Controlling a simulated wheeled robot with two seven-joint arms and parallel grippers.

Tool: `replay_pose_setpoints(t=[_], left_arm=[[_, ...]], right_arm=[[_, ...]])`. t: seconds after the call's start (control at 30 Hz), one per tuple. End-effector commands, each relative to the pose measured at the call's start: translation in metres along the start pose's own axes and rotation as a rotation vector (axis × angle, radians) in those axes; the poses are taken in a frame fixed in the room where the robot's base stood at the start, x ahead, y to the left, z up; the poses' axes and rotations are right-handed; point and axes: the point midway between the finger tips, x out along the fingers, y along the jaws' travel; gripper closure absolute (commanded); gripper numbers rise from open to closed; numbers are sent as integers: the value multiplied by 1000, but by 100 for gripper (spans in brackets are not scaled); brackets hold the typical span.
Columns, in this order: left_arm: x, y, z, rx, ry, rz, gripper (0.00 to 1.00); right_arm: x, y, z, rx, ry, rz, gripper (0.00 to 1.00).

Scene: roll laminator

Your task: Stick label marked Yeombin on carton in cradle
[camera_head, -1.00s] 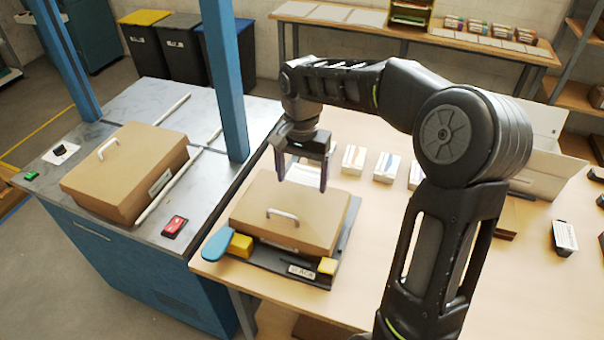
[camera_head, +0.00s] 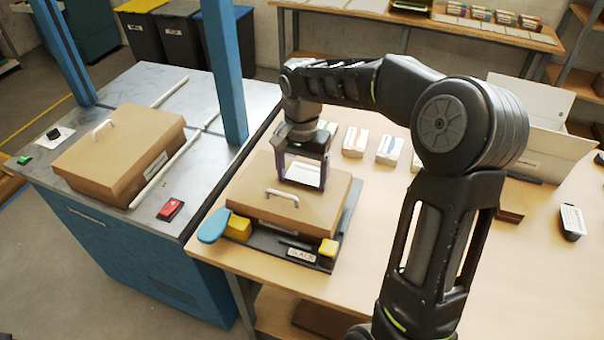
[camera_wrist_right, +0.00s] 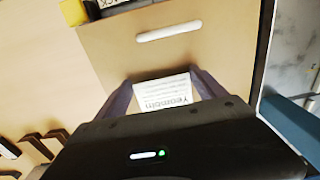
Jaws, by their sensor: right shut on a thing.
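A brown carton (camera_head: 318,200) with a white handle sits in the dark cradle (camera_head: 338,232) on the wooden table; it also shows in the right wrist view (camera_wrist_right: 205,62). My right gripper (camera_head: 302,180) is above the back part of the carton's top, pointing down. In the right wrist view its two fingers (camera_wrist_right: 164,92) hold a white label (camera_wrist_right: 163,93) printed "Yeombin", upside down in that view. The label lies close over the carton's top; I cannot tell if it touches. My left gripper is not in view.
Yellow clamps (camera_head: 238,227) and a blue paddle (camera_head: 214,226) edge the cradle. Another handled carton (camera_head: 120,160) and a red device (camera_head: 171,209) rest on the metal bench to the left. Small white boxes (camera_head: 356,146) stand behind. A blue post (camera_head: 222,75) rises nearby.

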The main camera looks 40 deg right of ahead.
Motion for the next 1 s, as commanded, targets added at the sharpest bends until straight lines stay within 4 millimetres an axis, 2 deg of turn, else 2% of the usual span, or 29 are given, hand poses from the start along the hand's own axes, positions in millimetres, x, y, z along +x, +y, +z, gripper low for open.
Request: replay_pose_setpoints(t=[0.5,0.53,0.77,1.0], left_arm=[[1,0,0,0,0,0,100],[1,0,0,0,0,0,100],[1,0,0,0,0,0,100],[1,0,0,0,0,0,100]], right_arm=[[0,0,1,0,0,0,57],[0,0,1,0,0,0,19],[0,0,1,0,0,0,0],[0,0,1,0,0,0,0]])
